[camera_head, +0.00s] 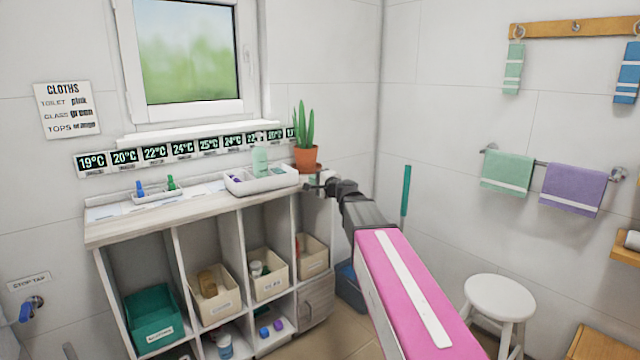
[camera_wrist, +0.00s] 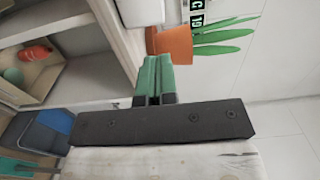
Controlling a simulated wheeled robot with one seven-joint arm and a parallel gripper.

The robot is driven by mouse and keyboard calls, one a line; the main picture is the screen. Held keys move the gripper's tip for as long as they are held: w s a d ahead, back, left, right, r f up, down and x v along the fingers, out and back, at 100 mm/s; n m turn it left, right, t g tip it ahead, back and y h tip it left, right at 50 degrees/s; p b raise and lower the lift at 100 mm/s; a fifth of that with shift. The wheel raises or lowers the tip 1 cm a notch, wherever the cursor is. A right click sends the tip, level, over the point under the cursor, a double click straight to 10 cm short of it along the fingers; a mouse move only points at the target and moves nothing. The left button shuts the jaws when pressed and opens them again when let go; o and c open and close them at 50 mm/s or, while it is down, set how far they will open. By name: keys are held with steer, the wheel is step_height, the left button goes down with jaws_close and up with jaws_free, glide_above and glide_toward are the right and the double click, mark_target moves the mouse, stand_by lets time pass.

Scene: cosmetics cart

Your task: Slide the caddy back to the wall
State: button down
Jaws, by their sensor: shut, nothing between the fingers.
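The white caddy (camera_head: 262,184) stands on the pale wooden top of the shelf unit, at its right part, with a pale green bottle (camera_head: 260,161) standing in it. In the wrist view a white piece (camera_wrist: 140,12) at the top edge looks like part of the caddy. My gripper (camera_head: 308,186) is at the right end of the top, just right of the caddy. Its green fingers (camera_wrist: 152,76) are shut and empty. I cannot tell whether they touch the caddy.
A potted plant (camera_head: 305,157) stands behind my gripper, close to the fingers in the wrist view. A small tray (camera_head: 158,195) with blue and green items sits to the left on the top. A strip of temperature labels (camera_head: 182,149) runs along the wall. A white stool (camera_head: 499,297) stands at the right.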

glide_toward(289, 169)
steer(key=shift+s+a+r, duration=0.1)
steer(key=shift+a+r, duration=0.1)
steer(key=shift+r, duration=0.05)
stand_by(0.4)
steer(key=x, duration=0.9)
steer(key=shift+w+a, duration=0.2)
steer(key=shift+w, duration=0.15)
steer(key=shift+s+d, duration=0.1)
steer(key=shift+s, duration=0.2)
stand_by(0.4)
